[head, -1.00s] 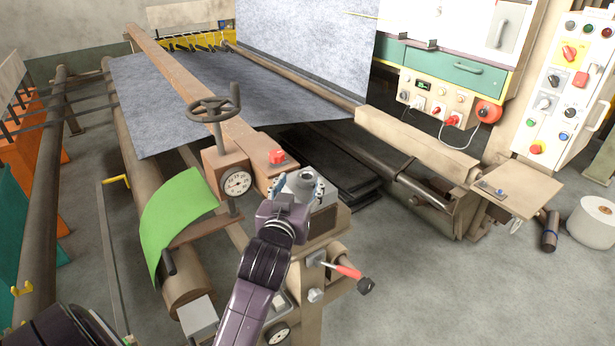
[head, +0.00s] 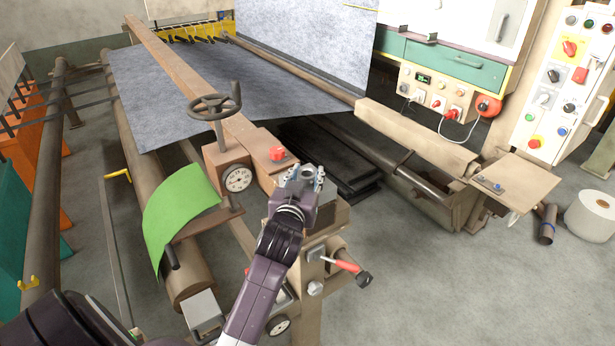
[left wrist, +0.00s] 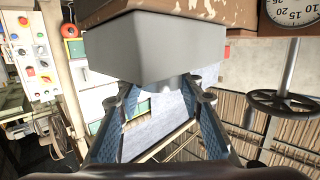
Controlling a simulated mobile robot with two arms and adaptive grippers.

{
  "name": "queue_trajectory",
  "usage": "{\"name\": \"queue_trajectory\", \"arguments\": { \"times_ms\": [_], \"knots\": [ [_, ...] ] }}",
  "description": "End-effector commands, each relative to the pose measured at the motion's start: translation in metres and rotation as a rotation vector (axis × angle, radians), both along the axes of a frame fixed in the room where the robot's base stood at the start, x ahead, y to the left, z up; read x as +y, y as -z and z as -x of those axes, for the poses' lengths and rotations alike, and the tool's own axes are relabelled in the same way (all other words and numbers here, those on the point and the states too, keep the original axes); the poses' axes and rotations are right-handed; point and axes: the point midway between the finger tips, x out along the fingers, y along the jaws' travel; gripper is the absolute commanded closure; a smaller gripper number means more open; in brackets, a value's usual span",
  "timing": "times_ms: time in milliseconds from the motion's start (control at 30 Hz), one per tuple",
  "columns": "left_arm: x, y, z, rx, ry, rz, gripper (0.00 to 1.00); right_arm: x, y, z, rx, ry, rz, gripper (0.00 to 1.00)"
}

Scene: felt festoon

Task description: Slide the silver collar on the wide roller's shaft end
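My left gripper (head: 305,182) is over the near end of the machine frame. A round silver piece with a dark hole, seemingly the silver collar (head: 307,173), sits between its fingers. In the left wrist view the two blue-padded fingers (left wrist: 159,88) converge below a plain grey block-like piece (left wrist: 150,48), whose lower edge is at the fingertips. Whether the fingers press on the collar cannot be told. A wide brown roller (head: 188,278) lies under the green sheet at lower left; its shaft end is not clear. My right gripper is not in view.
A handwheel (head: 214,104), dial (head: 238,179) and red knob (head: 277,153) stand just left of the gripper. A red-handled lever (head: 346,266) sticks out below it. A green sheet (head: 177,210) covers part of the roller.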

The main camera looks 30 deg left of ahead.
Motion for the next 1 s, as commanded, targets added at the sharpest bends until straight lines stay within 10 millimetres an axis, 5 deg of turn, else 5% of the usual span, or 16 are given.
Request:
{"name": "queue_trajectory", "arguments": {
  "times_ms": [167, 633, 767, 1000],
  "knots": [
    [0.000, 0.000, 0.000, 0.001, 0.000, 0.000, 0.94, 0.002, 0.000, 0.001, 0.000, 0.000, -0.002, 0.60],
    [0.001, -0.013, 0.000, -0.004, -0.001, -0.001, 0.94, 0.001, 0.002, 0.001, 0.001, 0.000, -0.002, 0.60],
    [0.000, -0.034, 0.000, -0.007, 0.000, -0.001, 0.94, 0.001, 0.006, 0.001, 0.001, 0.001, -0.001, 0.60],
    [0.000, -0.105, -0.001, -0.016, -0.001, -0.001, 0.94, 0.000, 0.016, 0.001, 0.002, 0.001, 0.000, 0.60]
  ]
}}
